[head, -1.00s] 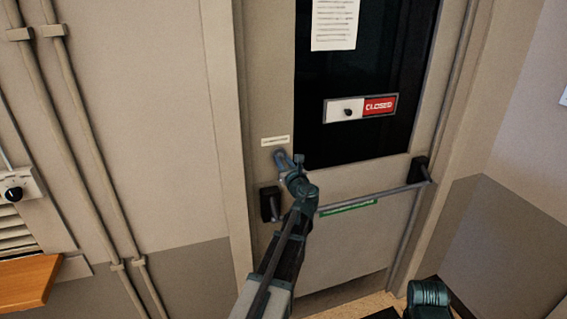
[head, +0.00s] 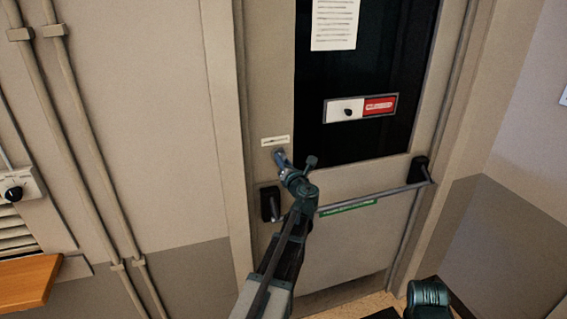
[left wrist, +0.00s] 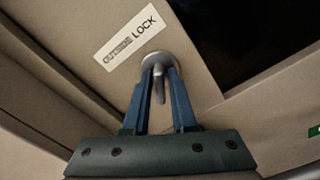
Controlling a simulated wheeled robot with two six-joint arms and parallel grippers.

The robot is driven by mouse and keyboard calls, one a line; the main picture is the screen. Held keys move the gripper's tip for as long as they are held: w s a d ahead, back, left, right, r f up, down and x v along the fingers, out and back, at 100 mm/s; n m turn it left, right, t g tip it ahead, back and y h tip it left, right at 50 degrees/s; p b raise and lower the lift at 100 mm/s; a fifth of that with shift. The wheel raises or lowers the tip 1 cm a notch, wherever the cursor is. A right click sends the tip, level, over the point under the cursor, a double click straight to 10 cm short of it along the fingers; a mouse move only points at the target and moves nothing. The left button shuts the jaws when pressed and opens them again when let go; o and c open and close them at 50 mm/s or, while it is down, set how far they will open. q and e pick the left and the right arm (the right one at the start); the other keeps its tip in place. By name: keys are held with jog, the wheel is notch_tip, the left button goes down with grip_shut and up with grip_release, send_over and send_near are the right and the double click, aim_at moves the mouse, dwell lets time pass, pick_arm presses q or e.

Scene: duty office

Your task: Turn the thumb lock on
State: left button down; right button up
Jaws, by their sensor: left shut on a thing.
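The thumb lock (left wrist: 158,58) is a round metal plate with a small upright turn piece, on the door below a white label reading "OUTSIDE LOCK" (left wrist: 130,38). The label also shows in the head view (head: 275,141). My left gripper (left wrist: 161,85) is shut on the turn piece, one blue finger on each side of it. In the head view my left gripper (head: 280,157) reaches the door just under the label and hides most of the lock. My right gripper does not show.
The door has a dark window with a paper notice (head: 335,24) and a red and white sign plate with a black knob (head: 360,108). A push bar (head: 375,199) with black end mounts crosses the door below. Pipes (head: 85,140) run down the left wall.

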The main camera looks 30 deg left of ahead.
pick_arm(q)
jog(key=m, duration=0.6)
jog(key=c, duration=0.9)
grip_release()
jog(key=v, duration=0.9)
